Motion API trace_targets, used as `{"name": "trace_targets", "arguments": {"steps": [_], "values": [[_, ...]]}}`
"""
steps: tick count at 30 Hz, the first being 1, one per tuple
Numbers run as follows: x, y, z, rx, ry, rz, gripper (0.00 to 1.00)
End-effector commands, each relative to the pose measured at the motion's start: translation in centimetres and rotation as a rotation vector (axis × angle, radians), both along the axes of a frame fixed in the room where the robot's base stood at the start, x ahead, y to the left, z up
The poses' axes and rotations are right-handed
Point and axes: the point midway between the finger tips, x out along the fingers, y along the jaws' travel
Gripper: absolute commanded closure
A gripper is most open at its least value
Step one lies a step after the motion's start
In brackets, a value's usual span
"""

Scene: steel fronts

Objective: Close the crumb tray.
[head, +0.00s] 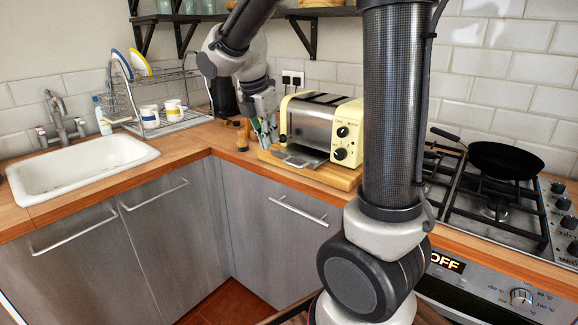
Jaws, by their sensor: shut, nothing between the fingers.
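The cream and steel toaster (316,128) stands on a wooden board on the counter. Its grey crumb tray (297,157) sticks out at the bottom of the steel long side that faces the room. My gripper (266,138) is shut and empty, pointing down beside the toaster's left end. It is left of the crumb tray and appears apart from it. Two black knobs are on the toaster's right end. My arm's dark column covers the area just right of the toaster.
The wooden board (339,178) lies under the toaster. Small wooden items (242,138) stand left of my gripper. A dish rack (160,108) and a sink (75,168) are further left. A black pan (505,160) rests on the hob at right. A shelf hangs above.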

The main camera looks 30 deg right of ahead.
Motion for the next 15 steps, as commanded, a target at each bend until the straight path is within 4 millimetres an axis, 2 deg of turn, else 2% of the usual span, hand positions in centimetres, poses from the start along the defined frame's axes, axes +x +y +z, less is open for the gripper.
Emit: {"name": "trace_targets", "arguments": {"steps": [4, 7, 15], "values": [[0.0, -0.1, -0.5, -0.005, 0.016, 0.048, 1.0], [0.1, -0.5, -1.5, -0.005, 0.017, 0.049, 1.0], [0.5, -2.0, -6.9, -0.005, 0.019, 0.047, 1.0]]}}
